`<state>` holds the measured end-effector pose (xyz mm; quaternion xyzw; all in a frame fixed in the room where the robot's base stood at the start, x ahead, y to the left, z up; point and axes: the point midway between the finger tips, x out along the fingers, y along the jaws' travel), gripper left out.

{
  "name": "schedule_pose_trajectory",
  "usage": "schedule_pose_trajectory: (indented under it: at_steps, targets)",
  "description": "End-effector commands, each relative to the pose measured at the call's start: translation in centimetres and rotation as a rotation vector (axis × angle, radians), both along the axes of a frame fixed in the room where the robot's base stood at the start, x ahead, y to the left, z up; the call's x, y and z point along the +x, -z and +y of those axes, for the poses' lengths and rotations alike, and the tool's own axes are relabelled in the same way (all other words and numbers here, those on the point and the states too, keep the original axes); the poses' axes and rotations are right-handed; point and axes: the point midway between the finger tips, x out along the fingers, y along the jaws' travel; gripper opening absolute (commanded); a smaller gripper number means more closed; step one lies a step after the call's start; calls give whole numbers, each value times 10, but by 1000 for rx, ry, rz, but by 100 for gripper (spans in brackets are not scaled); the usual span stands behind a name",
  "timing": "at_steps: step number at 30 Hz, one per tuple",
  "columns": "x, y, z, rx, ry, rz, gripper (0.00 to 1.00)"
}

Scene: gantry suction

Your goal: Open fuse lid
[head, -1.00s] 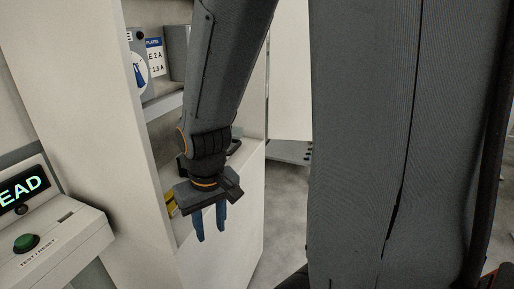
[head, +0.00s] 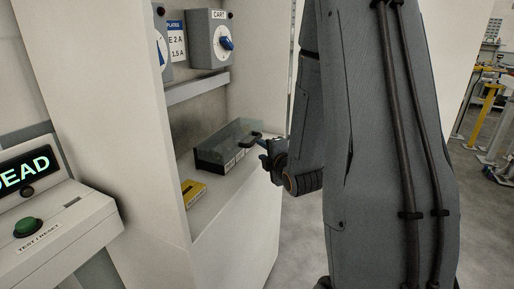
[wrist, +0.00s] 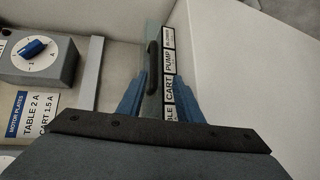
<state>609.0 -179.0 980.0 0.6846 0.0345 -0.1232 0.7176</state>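The fuse box has a smoky see-through lid (head: 228,138) that lies closed over it on the cabinet shelf. A dark handle (head: 252,137) sits at the lid's right end; it also shows in the wrist view (wrist: 152,66), beside labels (wrist: 168,62) reading PUMP and CART. My gripper (head: 262,145) is at the right end of the box, close to the handle. In the wrist view its blue fingers (wrist: 160,76) stand apart, with the handle lined up in the gap between them. I cannot tell whether either finger touches the handle.
A yellow object (head: 193,192) lies on the shelf in front of the box. Grey switch boxes, one marked CART (head: 208,40), hang above. The white cabinet wall (head: 95,80) stands left. A console (head: 55,225) with a green button and a display reading DEAD is at lower left.

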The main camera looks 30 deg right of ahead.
Motion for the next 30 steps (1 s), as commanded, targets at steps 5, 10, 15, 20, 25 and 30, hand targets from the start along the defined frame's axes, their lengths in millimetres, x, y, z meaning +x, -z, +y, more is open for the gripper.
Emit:
schedule_pose_trajectory:
  at_steps: [5,10,15,20,25,30]
  targets:
    - [3,-5,-9,-91,-15,-59,33]
    - [21,-4,-11,-100,-18,-64,33]
    - [48,-1,-14,-98,-17,-63,33]
    - [67,2,-17,-98,-17,-63,33]
    - [77,5,-18,-96,-17,-62,33]
    - [78,5,-18,-97,-16,-62,33]
